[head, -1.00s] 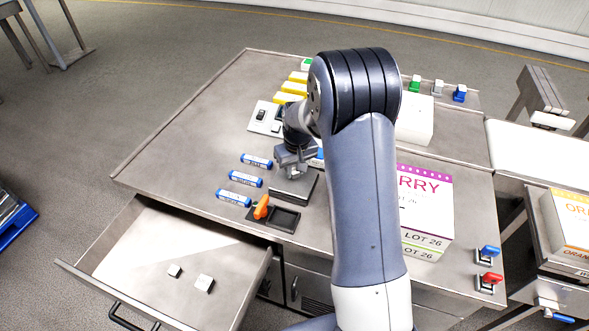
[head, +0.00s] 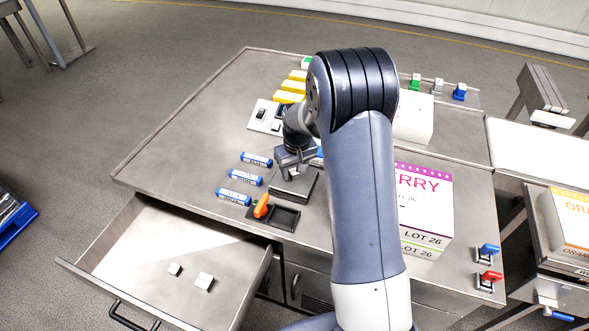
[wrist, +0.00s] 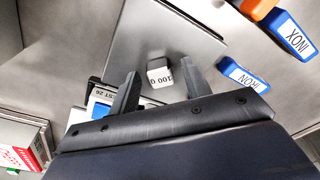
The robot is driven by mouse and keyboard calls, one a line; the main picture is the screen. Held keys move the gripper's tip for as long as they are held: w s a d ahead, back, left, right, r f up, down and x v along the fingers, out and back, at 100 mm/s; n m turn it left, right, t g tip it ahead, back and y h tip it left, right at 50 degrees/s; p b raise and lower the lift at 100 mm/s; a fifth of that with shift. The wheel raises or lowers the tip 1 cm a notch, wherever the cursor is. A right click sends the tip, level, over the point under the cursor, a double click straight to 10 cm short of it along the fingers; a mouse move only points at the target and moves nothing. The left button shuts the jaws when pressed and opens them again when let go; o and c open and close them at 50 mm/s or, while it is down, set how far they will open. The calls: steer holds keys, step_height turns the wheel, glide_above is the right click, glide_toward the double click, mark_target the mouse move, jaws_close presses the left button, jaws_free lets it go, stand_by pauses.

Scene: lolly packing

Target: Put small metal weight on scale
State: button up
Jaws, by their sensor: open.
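A small metal weight (wrist: 157,73), a pale block marked 100 G, stands on the flat grey plate of the scale (wrist: 160,35) in the wrist view. My gripper (wrist: 162,84) is open there, with one finger on each side of the weight and a visible gap to each. In the head view my gripper (head: 297,163) is low over the scale (head: 297,188) near the middle of the bench. The arm and gripper mostly hide the weight there. A blue-edged display (wrist: 100,100) partly shows beside the left finger.
Two small pale blocks (head: 204,282) lie apart in the open drawer (head: 150,245) at front left. A CHERRY carton (head: 425,205) stands right of my arm.

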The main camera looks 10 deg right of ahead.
step_height(320, 180, up, 12)
steer(key=s+b, duration=0.1)
steer(key=shift+s+d, duration=0.15)
steer(key=shift+s, duration=0.05)
steer(key=shift+o, duration=0.4)
